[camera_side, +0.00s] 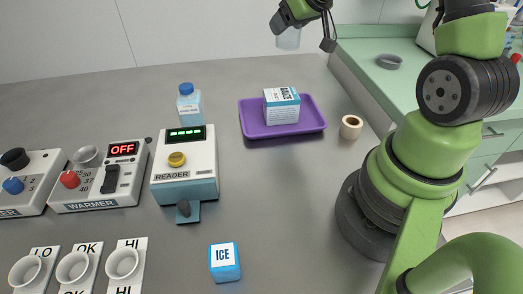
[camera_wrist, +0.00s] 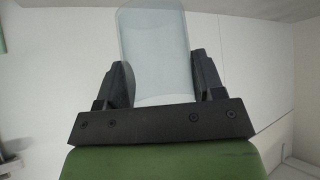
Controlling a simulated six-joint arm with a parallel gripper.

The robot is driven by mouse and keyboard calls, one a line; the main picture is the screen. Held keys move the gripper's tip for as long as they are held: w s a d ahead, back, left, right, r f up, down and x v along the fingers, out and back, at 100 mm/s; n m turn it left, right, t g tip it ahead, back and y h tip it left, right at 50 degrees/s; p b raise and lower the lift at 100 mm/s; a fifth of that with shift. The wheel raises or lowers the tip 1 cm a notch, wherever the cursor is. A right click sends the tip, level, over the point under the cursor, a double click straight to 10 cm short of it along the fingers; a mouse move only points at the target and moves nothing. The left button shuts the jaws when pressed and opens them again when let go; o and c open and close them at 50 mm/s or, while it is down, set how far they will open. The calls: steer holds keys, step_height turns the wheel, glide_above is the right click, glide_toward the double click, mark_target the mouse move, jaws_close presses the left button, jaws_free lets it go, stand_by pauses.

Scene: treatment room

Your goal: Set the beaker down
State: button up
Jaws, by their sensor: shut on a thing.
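My gripper (camera_wrist: 163,85) is shut on a clear beaker (camera_wrist: 155,45), with one dark finger on each side of it in the wrist view. In the side view my gripper (camera_side: 287,22) is at the top of the picture, raised high above the far part of the grey table (camera_side: 300,190). The beaker (camera_side: 289,40) shows there as a pale, see-through shape below the fingers, apart from any surface. The beaker looks empty, though its inside is hard to make out.
A purple tray (camera_side: 255,128) holds a gauze box (camera_side: 281,107). A tape roll (camera_side: 351,126) is right of it. A bottle (camera_side: 189,104), reader (camera_side: 187,160), warmer (camera_side: 100,180) and ICE block (camera_side: 224,262) stand left and front. LO, OK and HI holders (camera_side: 122,263) are front left. The table's centre is clear.

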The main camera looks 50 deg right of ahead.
steer(key=s+a+r+n+y, duration=0.1)
steer(key=s+a+n+y, duration=0.15)
steer(key=a, duration=0.45)
steer(key=s+a+r+n+y, duration=0.1)
steer(key=s+a+n+y, duration=0.15)
steer(key=a, duration=0.45)
steer(key=s+a+f+n+g+y, duration=0.2)
steer(key=a+f+n+g+y, duration=0.15)
steer(key=a+n, duration=0.2)
steer(key=s+a+f+n+g+y, duration=0.25)
steer(key=a+f+n+g, duration=0.2)
steer(key=n, duration=0.25)
steer(key=shift+n, duration=0.55)
steer(key=shift+s+a+f, duration=0.15)
steer(key=shift+a+f, duration=0.05)
steer(key=shift+f, duration=1.5)
steer(key=shift+s+a+f, duration=0.15)
steer(key=shift+f, duration=1.6)
steer(key=shift+s+a+f, duration=0.15)
steer(key=shift+a+f, duration=0.05)
steer(key=shift+f, duration=1.5)
steer(key=shift+f, duration=0.1)
steer(key=o, duration=1)
